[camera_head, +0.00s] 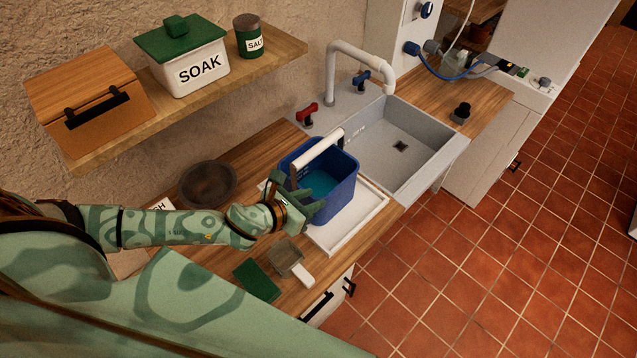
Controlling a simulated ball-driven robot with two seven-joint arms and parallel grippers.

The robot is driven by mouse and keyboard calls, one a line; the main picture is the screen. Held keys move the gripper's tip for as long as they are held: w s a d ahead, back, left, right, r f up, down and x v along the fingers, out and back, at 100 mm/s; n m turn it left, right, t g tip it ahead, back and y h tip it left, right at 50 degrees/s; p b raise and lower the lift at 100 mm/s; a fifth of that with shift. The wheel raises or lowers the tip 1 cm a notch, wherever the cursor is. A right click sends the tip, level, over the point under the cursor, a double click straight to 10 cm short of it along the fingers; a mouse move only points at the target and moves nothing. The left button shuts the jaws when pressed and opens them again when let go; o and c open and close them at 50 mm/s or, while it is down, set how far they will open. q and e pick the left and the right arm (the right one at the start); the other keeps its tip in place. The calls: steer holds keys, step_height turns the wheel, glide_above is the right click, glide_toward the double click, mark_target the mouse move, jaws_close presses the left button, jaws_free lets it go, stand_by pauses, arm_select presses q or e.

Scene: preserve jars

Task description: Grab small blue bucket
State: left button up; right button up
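The small blue bucket (338,197) stands upright on a white tray (362,216) on the wooden counter, left of the sink. Its white handle grip (317,150) is raised over the rim, and blue-green liquid shows inside. My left gripper (297,196) is at the bucket's near left side, below the handle. Its green fingers look spread apart, with nothing seen between them. They overlap the bucket's wall in the picture, and I cannot tell whether they touch it. My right gripper is not in view.
A dark bowl (207,184) sits behind my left forearm. A green pad (256,281) and a small clear container (286,257) lie in front of it. The sink (408,140) with its tap (352,52) is right of the bucket. A shelf (180,104) hangs above.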

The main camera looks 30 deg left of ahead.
mark_target(335, 189)
arm_select(q)
steer(key=x, duration=0.6)
steer(key=shift+w+a+f, duration=0.1)
steer(key=shift+w+a, duration=0.05)
steer(key=b+x, duration=0.1)
steer(key=x, duration=0.3)
steer(key=shift+w+f, duration=0.2)
steer(key=shift+w, duration=0.05)
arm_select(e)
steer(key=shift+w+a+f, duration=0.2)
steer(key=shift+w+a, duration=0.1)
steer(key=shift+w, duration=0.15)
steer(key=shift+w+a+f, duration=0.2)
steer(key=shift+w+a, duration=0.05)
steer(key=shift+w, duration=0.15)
arm_select(q)
steer(key=shift+s, duration=0.1)
jaws_close()
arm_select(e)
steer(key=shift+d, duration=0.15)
